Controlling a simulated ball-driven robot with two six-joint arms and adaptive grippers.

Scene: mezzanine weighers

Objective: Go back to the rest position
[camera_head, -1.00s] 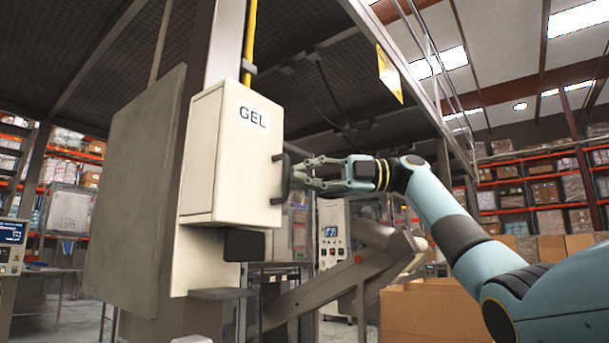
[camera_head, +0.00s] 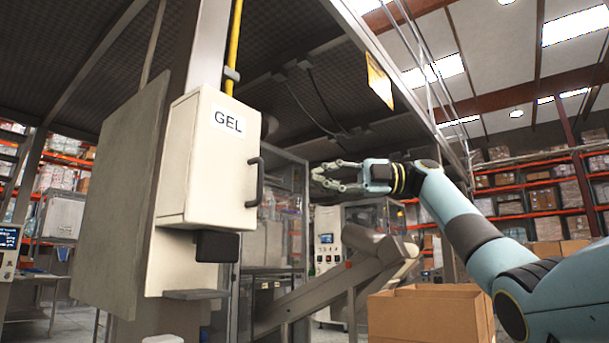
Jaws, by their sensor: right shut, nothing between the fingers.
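My right gripper (camera_head: 326,178) is at the centre of the head view, to the right of the cream GEL cabinet (camera_head: 197,165). Its fingers point left towards the cabinet's black handle (camera_head: 255,182), with a clear gap between them. The fingers are shut and hold nothing. My right arm reaches in from the lower right. The cabinet door looks closed. My left gripper is not in view.
The cabinet is mounted on a grey panel (camera_head: 110,200) by a steel post. A black box (camera_head: 217,246) hangs below it. An open cardboard box (camera_head: 430,312) stands below my right arm. A slanted chute (camera_head: 325,297) runs behind.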

